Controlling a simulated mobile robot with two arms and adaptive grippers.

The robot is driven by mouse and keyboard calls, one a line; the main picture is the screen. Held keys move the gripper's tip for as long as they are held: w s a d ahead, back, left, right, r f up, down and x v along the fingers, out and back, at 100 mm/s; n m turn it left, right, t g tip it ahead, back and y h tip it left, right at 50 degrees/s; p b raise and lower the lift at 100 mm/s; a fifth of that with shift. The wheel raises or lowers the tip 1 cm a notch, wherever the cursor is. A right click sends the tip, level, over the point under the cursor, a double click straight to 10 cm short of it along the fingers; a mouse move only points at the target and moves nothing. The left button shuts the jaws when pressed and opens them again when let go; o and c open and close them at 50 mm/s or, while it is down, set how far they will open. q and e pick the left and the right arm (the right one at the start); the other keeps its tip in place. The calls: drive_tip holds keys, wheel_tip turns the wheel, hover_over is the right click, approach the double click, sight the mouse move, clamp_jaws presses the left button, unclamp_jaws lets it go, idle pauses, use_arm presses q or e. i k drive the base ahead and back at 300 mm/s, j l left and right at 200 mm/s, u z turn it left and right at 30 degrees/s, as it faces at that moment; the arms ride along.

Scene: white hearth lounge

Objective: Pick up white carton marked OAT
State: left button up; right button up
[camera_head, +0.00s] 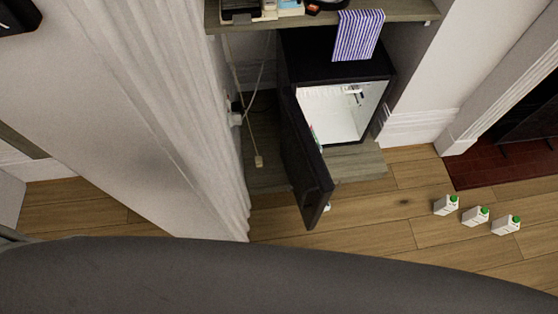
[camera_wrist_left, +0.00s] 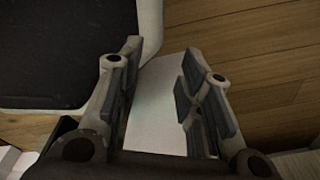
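Three small white cartons with green caps stand in a row on the wood floor at the right of the head view: a left one (camera_head: 445,206), a middle one (camera_head: 474,217) and a right one (camera_head: 505,225). Their markings are too small to read, so I cannot tell which says OAT. My left gripper (camera_wrist_left: 157,95) shows in the left wrist view with its fingers apart. A plain pale surface (camera_wrist_left: 155,110) lies between and beyond the fingers; I cannot tell what it is or whether they touch it. Neither gripper shows in the head view.
A small black fridge (camera_head: 335,68) stands in the alcove with its door (camera_head: 303,160) swung open. A bit of something white shows at the door's lower edge. A shelf (camera_head: 405,30) with a striped cloth (camera_head: 358,35) is above. Floor around the cartons is clear.

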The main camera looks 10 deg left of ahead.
sight(448, 203)
drive_tip(key=j+z, duration=0.1)
drive_tip(key=z, duration=1.65)
drive_tip(key=i+l+u, duration=0.1)
drive_tip(key=i+l, duration=0.85)
drive_tip(key=l, duration=0.25)
drive_tip(key=u, duration=0.05)
